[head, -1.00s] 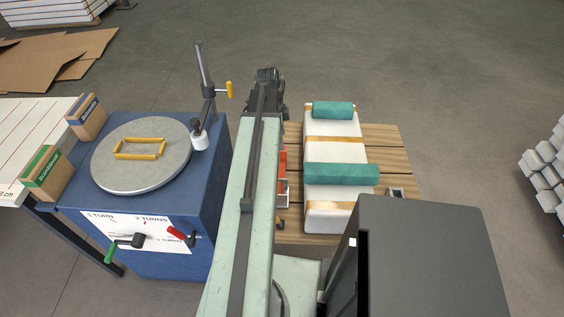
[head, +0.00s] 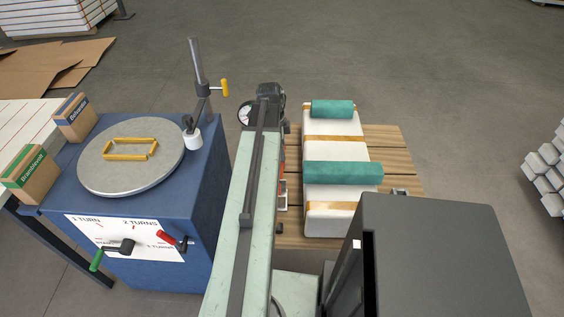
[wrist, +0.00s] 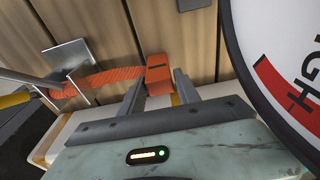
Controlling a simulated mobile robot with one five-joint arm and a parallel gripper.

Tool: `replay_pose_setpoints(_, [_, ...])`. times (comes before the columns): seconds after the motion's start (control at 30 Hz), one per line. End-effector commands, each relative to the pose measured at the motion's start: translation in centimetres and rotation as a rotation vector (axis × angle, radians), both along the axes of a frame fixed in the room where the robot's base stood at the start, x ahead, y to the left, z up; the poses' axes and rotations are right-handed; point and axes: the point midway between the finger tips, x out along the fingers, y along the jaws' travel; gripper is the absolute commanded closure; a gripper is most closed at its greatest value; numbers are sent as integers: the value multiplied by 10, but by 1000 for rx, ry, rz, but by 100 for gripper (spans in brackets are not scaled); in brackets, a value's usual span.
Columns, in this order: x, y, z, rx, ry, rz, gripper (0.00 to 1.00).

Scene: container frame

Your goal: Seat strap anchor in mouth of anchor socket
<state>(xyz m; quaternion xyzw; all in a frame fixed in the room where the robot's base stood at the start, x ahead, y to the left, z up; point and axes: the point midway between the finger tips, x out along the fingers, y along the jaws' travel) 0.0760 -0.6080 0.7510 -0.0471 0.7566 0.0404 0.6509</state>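In the wrist view an orange block with a dark slot, which I take for the strap anchor (wrist: 158,68), sits between the two fingertips of my gripper (wrist: 159,80). Both fingers appear to bear on its sides. An orange strap (wrist: 110,77) runs left from it to a metal bracket (wrist: 70,53). A dark grey piece (wrist: 194,4) at the top edge is cut off; I cannot tell whether it is the anchor socket. In the head view my arm hides most of the gripper area; only a sliver of orange (head: 283,152) shows.
A large round dial (wrist: 285,60) stands close right of my gripper; its edge shows in the head view (head: 244,113). White packages with teal rolls (head: 343,174) lie on the wooden slats (head: 395,150). A blue cabinet with a turntable (head: 95,177) stands left.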

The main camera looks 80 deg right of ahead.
Motion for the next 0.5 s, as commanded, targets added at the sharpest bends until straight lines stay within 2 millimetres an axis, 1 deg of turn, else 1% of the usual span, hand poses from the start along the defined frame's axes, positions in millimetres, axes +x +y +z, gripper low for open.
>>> replay_pose_setpoints(0.03, [0, 0, 0, 0, 0, 0, 78])
replay_pose_setpoints(0.07, [0, 0, 0, 0, 0, 0, 86])
replay_pose_setpoints(0.1, [0, 0, 0, 0, 0, 0, 97])
replay_pose_setpoints(0.13, [0, 0, 0, 0, 0, 0, 100])
replay_pose_setpoints(0.5, [-1, 0, 0, 0, 0, -1, 100])
